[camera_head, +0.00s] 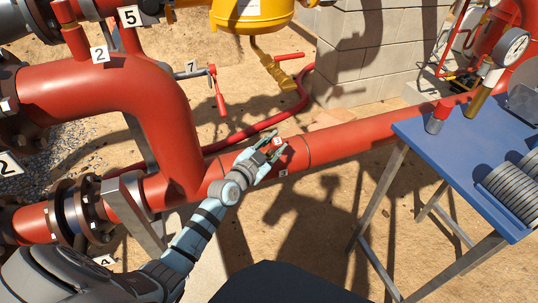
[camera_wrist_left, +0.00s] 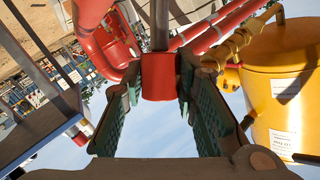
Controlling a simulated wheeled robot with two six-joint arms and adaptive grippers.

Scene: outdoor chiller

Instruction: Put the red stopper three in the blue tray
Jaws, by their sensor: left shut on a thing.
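My left gripper (camera_head: 271,148) is out over the red pipe in the middle of the head view. Its fingers are closed around a small red stopper (camera_head: 278,142) with a pale label. In the left wrist view the red stopper (camera_wrist_left: 158,76) shows between the green-padded fingers, with a grey rod above it. The blue tray (camera_head: 455,163) is a flat blue top on metal legs at the right, well apart from the gripper. A red and grey stopper (camera_head: 438,116) stands upright near its left corner. My right gripper is out of view.
A grey ribbed coil (camera_head: 512,196) lies on the tray's right side. A pressure gauge (camera_head: 513,47) stands behind it. Red pipes (camera_head: 110,88) with number tags fill the left. A yellow vessel (camera_head: 250,15) hangs at the top. The tray's middle is bare.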

